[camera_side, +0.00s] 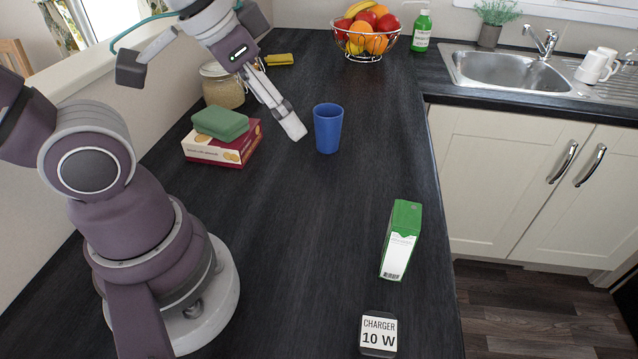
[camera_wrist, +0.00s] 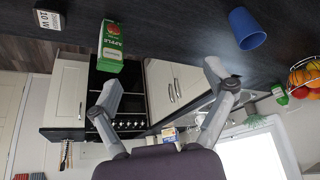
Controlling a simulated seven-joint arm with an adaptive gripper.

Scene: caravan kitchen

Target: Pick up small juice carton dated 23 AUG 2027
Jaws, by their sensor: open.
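A small green and white juice carton (camera_side: 402,240) stands near the right edge of the dark counter. In the wrist view the carton (camera_wrist: 111,45) shows the word APPLE on its green face; I cannot read a date in either view. My gripper (camera_side: 287,120) is raised over the far left part of the counter, well away from the carton and just left of a blue cup. In the wrist view my gripper (camera_wrist: 163,84) has its two fingers spread wide with nothing between them.
The blue cup (camera_side: 327,128) stands near my fingers. A green sponge (camera_side: 220,123) lies on a maroon and white box (camera_side: 222,147), beside a jar (camera_side: 222,88). A charger block (camera_side: 379,333) sits in front. Fruit bowl (camera_side: 366,38) and sink (camera_side: 505,70) are farther back. The middle counter is clear.

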